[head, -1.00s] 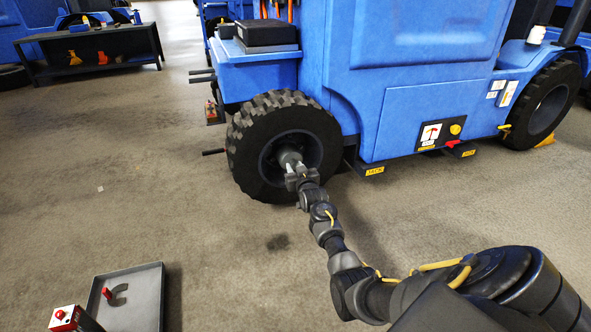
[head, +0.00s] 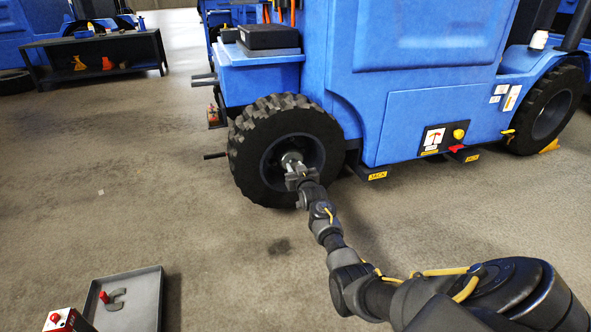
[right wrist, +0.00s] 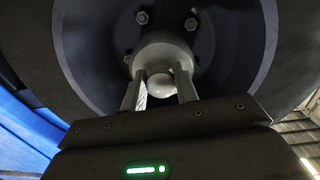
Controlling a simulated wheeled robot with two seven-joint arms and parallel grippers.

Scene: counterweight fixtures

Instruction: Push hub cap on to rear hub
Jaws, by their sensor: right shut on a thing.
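The rear wheel (head: 246,155) is a black knobbly tyre on a blue vehicle, with a dark dished rim. The grey rear hub (right wrist: 150,47) stands out from the rim's middle, with several bolts around it. My right gripper (head: 292,168) is at the hub, its arm reaching in from the lower right. In the right wrist view its two fingers (right wrist: 160,88) are shut on a pale rounded piece, seemingly the hub cap (right wrist: 158,85). The cap is in line with the hub's end; I cannot tell whether it is seated. My left gripper is out of view.
A grey tray (head: 140,302) with a dark C-shaped piece (head: 115,298) lies at lower left, beside a red box (head: 62,320). A dark bench (head: 95,50) stands at far left. The floor left of the wheel is mostly clear.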

